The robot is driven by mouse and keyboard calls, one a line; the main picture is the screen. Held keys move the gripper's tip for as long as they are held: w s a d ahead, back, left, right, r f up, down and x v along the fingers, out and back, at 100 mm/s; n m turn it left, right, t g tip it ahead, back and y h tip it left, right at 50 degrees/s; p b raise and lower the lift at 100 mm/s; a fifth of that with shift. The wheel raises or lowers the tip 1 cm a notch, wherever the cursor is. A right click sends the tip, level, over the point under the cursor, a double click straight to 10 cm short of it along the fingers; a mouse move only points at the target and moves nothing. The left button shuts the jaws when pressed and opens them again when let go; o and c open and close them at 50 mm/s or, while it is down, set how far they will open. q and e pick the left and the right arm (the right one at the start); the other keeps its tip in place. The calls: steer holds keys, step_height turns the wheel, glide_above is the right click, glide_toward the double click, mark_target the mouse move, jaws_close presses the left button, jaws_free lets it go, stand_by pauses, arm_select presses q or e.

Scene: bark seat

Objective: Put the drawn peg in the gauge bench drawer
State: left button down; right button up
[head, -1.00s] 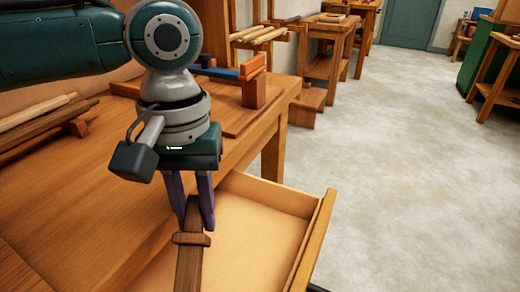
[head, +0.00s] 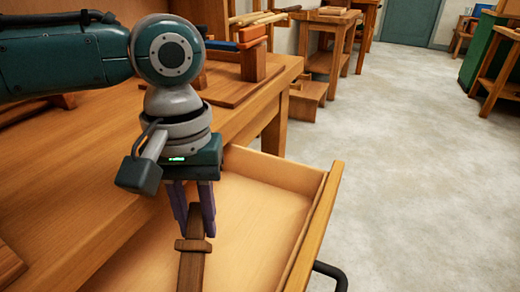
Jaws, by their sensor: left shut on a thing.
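My left gripper (head: 196,222) points down over the open drawer (head: 265,215) of the wooden bench (head: 125,165). Its purple fingers are shut on the brown wooden peg (head: 191,268), near the peg's far end, by a raised collar. The peg runs toward the bottom edge of the picture, where its near end is cut off. It appears above the drawer floor; I cannot tell whether it touches. The drawer is pulled out, its floor is pale and bare where it shows. My right gripper is not in view.
A wooden stand with an orange block (head: 252,36) is on the bench top behind my gripper. The drawer's front panel (head: 322,220) has a black handle (head: 333,273). Open grey floor (head: 410,150) lies to the right, with other benches farther back.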

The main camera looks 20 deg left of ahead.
arm_select(q)
steer(key=shift+f, duration=0.1)
steer(key=c, duration=0.6)
jaws_free()
